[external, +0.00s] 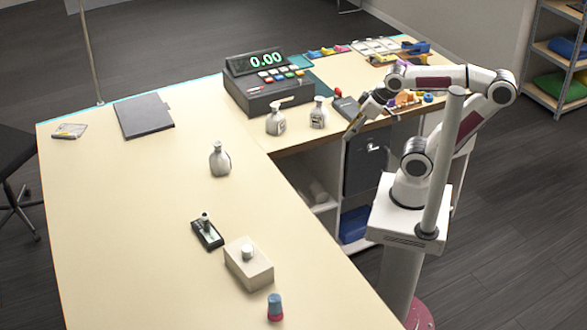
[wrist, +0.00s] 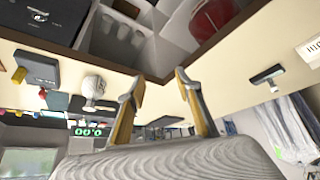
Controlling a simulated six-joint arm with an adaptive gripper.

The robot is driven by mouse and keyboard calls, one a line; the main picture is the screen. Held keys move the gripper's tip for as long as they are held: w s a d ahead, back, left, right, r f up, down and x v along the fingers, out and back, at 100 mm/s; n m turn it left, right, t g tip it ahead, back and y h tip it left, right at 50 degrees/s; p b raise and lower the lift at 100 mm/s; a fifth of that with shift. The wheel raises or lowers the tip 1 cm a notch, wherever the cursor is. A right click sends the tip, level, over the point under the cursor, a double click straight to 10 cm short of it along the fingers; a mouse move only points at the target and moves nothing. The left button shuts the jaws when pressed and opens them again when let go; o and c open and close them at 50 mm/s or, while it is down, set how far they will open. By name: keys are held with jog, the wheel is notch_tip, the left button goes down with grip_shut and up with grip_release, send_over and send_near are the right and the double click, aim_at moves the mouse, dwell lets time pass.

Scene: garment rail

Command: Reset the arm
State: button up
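My arm stands at the right of the external view, folded over the side counter. My gripper (external: 352,128) hangs at the counter's inner edge, near a dark handheld device (external: 346,108). In the wrist view my gripper (wrist: 158,84) has its two fingers spread apart with nothing between them. The wrist picture is turned over, with the counter edge and the shelf openings beyond the fingertips.
The cash register (external: 270,85) and two pump bottles (external: 275,122) (external: 318,113) stand near the counter's corner. Another bottle (external: 220,159), a small dark device (external: 207,233), a pale box (external: 249,264) and a cup-like object (external: 275,307) stand on the long counter. Its middle is largely clear.

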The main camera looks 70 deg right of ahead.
jog(key=shift+s+a+f, duration=0.15)
jog(key=shift+s, duration=0.4)
jog(key=shift+s+a+f, duration=0.1)
jog(key=shift+s+f, duration=0.05)
jog(key=shift+s, duration=0.35)
dwell(0.6)
